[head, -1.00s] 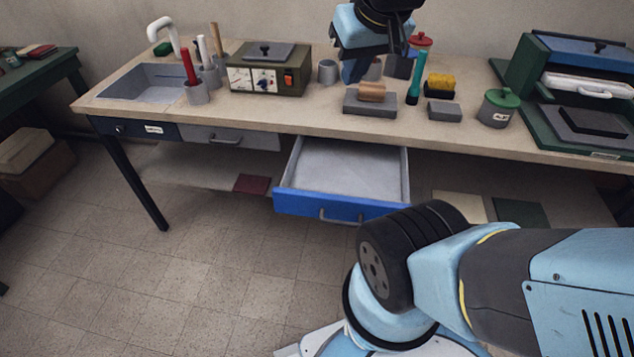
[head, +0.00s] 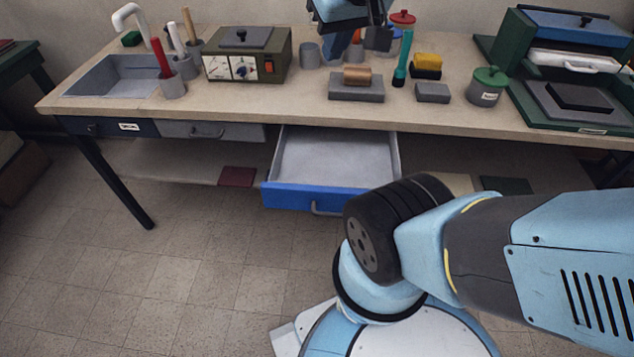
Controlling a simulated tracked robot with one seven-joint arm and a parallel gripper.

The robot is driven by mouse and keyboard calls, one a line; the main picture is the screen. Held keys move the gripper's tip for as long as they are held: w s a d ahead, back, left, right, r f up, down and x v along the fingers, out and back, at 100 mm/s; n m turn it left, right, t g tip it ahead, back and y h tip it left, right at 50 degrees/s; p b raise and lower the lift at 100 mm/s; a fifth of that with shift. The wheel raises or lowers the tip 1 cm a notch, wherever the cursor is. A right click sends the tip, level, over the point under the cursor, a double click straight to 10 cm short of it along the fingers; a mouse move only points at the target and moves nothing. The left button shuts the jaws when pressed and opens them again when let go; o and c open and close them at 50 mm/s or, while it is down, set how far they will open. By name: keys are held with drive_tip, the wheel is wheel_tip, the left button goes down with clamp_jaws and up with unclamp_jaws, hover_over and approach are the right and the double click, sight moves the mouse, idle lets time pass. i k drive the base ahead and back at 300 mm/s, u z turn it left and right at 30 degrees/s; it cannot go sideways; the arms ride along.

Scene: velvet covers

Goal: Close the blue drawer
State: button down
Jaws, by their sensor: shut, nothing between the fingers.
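My arm hides the right end of the drawer front. My gripper (head: 335,55) is at the top of the view, partly cut off by the edge. It is shut and empty, over the back of the bench behind the grey block, far above and behind the drawer front. It is not touching the drawer.
The bench top (head: 290,112) carries a sink (head: 120,77), a control box (head: 247,57), a grey block with a wooden roll (head: 357,88), a green-lidded jar (head: 487,86) and a green press (head: 570,70). A grey drawer (head: 210,131) is closed. The floor (head: 200,270) in front is clear.

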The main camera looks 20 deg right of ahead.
sight(314, 169)
drive_tip(key=u, duration=0.9)
drive_tip(key=k, duration=1.6)
drive_tip(key=z, duration=1.05)
drive_tip(key=i, duration=1.05)
drive_tip(key=z, duration=0.1)
